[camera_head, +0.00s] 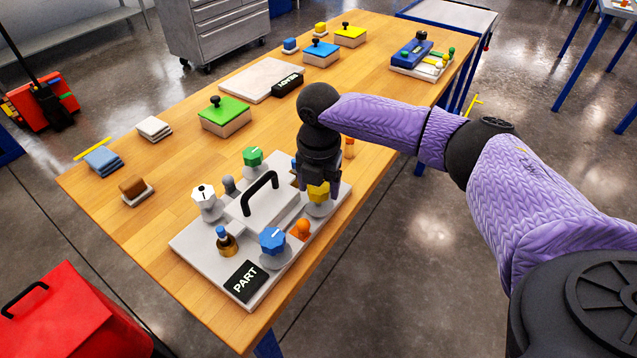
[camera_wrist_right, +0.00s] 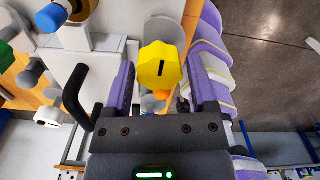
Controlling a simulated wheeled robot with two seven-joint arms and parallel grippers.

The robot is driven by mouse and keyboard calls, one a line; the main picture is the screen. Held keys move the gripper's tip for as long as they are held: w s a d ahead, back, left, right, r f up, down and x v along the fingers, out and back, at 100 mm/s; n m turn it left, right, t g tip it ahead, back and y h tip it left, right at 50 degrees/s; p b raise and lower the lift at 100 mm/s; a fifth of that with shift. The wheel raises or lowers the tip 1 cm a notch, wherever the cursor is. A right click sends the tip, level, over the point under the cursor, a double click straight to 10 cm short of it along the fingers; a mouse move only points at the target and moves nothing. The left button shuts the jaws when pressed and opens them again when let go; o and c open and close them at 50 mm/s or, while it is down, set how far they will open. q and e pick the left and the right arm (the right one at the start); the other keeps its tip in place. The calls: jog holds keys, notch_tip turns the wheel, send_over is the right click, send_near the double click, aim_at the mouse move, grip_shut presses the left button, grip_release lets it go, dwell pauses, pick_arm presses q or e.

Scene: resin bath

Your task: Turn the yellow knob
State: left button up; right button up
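The yellow knob (camera_head: 319,193) stands on the right side of the grey part plate (camera_head: 200,240). My right gripper (camera_head: 321,184) points down over it, and its fingers hide part of the knob. In the right wrist view, the yellow knob (camera_wrist_right: 160,66) has a dark slot mark on its face. It shows between the two purple-padded fingers of my right gripper (camera_wrist_right: 160,75), which are apart on either side. I see no clear contact between fingers and knob. My left gripper is not in view.
Close by on the plate are a black handle (camera_head: 260,190), a blue knob (camera_head: 272,239), a green knob (camera_head: 253,157), a white knob (camera_head: 204,195) and an orange button (camera_head: 301,228). A green-lidded box (camera_head: 225,112) sits farther back. The table's right edge is near.

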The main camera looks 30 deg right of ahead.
grip_shut()
jog(key=shift+r+m+p, duration=0.15)
jog(key=shift+m+p, duration=0.15)
jog(key=shift+p, duration=0.35)
jog(key=m+p, duration=0.4)
jog(key=p, duration=0.1)
jog(key=shift+r, duration=0.15)
jog(key=m+p, duration=0.2)
jog(key=m, duration=0.1)
jog(key=shift+m+p, duration=0.3)
jog(key=shift+p, duration=0.05)
jog(key=m+p, duration=0.2)
jog(key=m, duration=0.1)
jog(key=shift+m, duration=0.3)
jog(key=m+p, duration=0.1)
jog(key=m, duration=0.2)
jog(key=shift+m+p, duration=0.3)
jog(key=m+p, duration=0.1)
jog(key=m, duration=0.1)
jog(key=shift+f+m, duration=0.2)
jog(key=shift+m, duration=0.2)
jog(key=m, duration=0.3)
jog(key=shift+m+p, duration=0.4)
jog(key=shift+m, duration=0.9)
